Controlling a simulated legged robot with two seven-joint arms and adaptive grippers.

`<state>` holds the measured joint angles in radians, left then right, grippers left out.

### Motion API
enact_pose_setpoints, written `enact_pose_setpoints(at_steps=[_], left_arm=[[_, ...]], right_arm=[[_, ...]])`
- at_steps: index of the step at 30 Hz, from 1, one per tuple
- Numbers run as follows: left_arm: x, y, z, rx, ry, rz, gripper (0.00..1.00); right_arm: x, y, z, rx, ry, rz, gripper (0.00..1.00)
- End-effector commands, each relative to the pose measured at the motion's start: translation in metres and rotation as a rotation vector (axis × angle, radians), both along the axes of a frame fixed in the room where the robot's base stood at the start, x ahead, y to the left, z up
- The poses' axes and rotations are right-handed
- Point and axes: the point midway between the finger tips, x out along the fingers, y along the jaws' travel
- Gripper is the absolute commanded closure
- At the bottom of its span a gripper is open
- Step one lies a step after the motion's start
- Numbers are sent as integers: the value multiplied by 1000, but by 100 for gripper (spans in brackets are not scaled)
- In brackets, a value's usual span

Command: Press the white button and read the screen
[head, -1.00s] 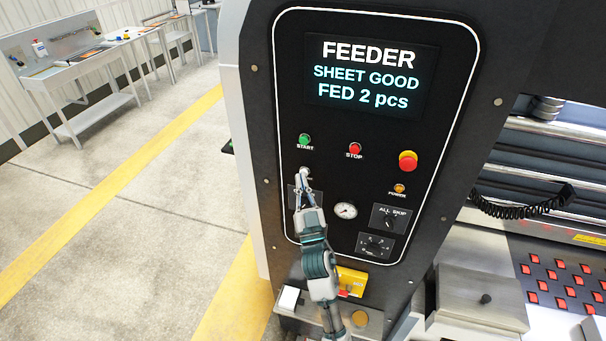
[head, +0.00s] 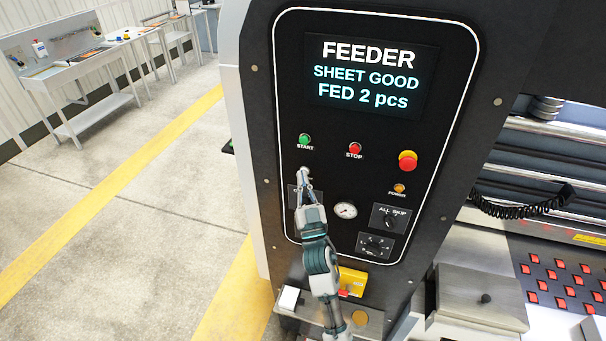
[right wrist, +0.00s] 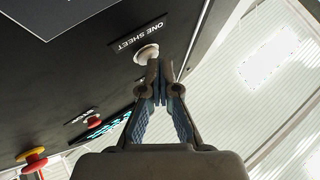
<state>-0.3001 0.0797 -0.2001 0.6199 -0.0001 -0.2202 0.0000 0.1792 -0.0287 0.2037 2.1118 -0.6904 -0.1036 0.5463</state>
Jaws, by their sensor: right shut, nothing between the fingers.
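The white button (right wrist: 147,54) is on the black control panel, beside a ONE SHEET label in the right wrist view. In the head view its white top (head: 304,170) shows just above my right gripper (head: 304,178). My right gripper, also in the right wrist view (right wrist: 154,68), is shut and empty, its fingertips at the button. I cannot tell whether they touch or press it. The screen (head: 371,78) at the top of the panel reads FEEDER, SHEET GOOD, FED 2 pcs. My left gripper is out of view.
The green START button (head: 305,139), red STOP button (head: 355,148) and red-yellow emergency button (head: 408,160) are above and right of my gripper. A gauge (head: 345,210) and an ALL SKIP knob (head: 388,219) are close on the right. Open floor lies left.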

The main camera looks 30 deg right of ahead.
Motion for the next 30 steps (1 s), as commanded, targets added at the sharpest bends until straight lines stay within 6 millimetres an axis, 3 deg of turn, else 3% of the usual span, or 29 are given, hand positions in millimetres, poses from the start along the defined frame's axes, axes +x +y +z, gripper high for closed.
enact_pose_setpoints(at_steps=[30], left_arm=[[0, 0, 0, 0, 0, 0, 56]], right_arm=[[-13, 15, 0, 0, 0, 0, 100]])
